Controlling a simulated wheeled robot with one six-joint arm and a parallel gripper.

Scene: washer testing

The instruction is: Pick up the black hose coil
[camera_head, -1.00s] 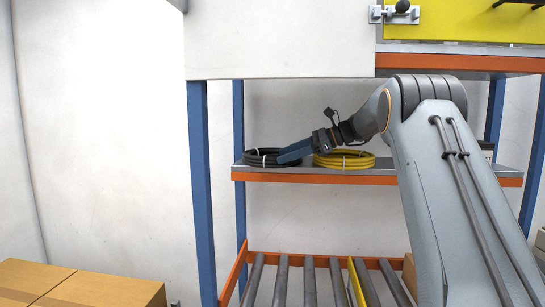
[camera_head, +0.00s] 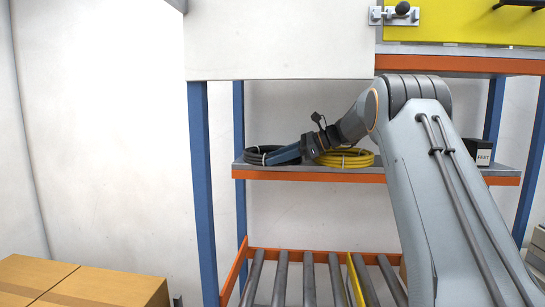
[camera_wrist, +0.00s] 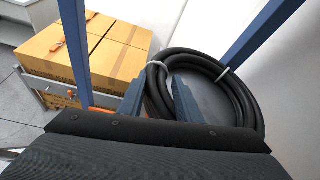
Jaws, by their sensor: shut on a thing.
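The black hose coil (camera_head: 253,154) lies on the left end of the middle shelf (camera_head: 330,168). My gripper (camera_head: 272,158) reaches in from the right, tilted down, with its fingers at the coil's near right side. In the wrist view the coil (camera_wrist: 243,98) is bound with a pale tie, and my gripper (camera_wrist: 155,88) has one blue-grey finger on each side of its hose strands. The gripper is shut on these strands. The coil still appears to rest on the shelf. The lower part of the coil is hidden by the gripper body in the wrist view.
A yellow hose coil (camera_head: 345,158) lies right beside the black one, under my wrist. A black box (camera_head: 479,151) stands at the shelf's right end. Blue posts (camera_head: 203,190) frame the rack. Rollers (camera_head: 282,280) lie below. Cardboard boxes (camera_head: 90,290) stand at lower left.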

